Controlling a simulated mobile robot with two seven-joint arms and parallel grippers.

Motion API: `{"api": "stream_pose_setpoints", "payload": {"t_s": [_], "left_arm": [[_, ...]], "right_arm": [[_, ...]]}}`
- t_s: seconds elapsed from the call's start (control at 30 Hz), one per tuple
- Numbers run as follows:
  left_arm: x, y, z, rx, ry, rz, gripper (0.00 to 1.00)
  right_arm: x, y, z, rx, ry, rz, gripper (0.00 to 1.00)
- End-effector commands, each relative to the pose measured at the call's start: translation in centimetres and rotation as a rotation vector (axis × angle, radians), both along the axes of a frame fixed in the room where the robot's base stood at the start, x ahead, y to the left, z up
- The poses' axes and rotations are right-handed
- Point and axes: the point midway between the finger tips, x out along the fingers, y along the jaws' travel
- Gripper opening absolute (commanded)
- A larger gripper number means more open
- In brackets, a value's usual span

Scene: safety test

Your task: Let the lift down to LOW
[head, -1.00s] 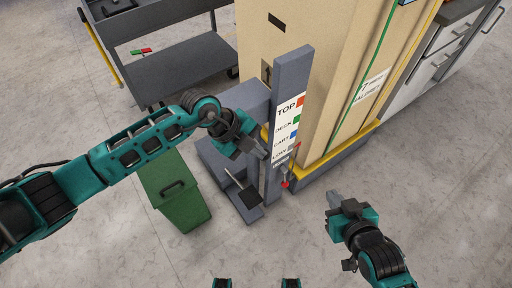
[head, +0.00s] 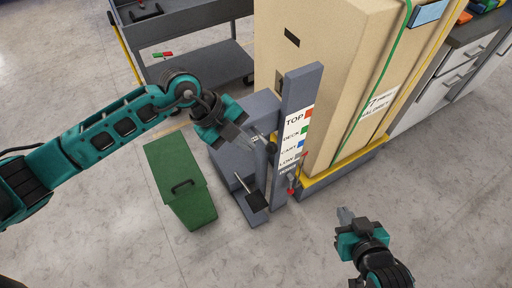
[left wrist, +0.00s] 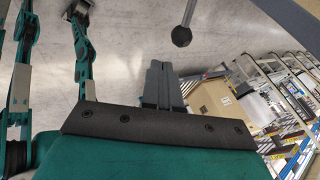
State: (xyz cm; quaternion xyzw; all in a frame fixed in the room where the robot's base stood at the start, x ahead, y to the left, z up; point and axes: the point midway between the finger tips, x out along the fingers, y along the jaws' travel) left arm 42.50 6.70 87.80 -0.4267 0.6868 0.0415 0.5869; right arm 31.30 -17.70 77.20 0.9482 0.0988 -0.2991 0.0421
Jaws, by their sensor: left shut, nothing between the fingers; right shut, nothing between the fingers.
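The lift has a grey post (head: 298,110) with a label strip (head: 295,133) reading TOP, DECK, CART and LOW from top to bottom. A small red knob (head: 291,190) sits low by the post, under LOW. A black pedal (head: 256,201) is at its foot. A tall tan carton (head: 340,70) stands on the lift's yellow-edged platform (head: 345,163). My left gripper (head: 246,143) is shut and empty, just left of the post. A rod with a black ball end (left wrist: 181,36) shows beyond its fingers in the left wrist view. My right gripper (head: 345,214) is shut and empty, right of the lift's foot.
A green lidded box (head: 180,183) stands on the floor left of the lift. A grey cart (head: 195,65) is behind it. A counter with white drawers (head: 450,80) is at the right. The floor in front is clear.

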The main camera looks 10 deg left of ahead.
Motion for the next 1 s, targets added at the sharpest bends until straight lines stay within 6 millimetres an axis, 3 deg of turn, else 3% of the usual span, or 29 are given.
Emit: {"api": "stream_pose_setpoints", "payload": {"t_s": [0.1,0.27,1.0], "left_arm": [[-0.5,0.7,1.7,-0.001,-0.002,-0.001,0.0],[-0.8,1.1,2.6,0.0,-0.001,-0.002,0.0],[-0.8,1.1,2.8,-0.001,0.0,-0.001,0.0]], "right_arm": [[0.2,0.0,0.3,0.0,-0.004,0.001,0.0],[0.4,0.0,0.4,0.0,-0.008,0.0,0.0],[0.4,0.0,0.4,0.001,-0.009,0.0,0.0]]}}
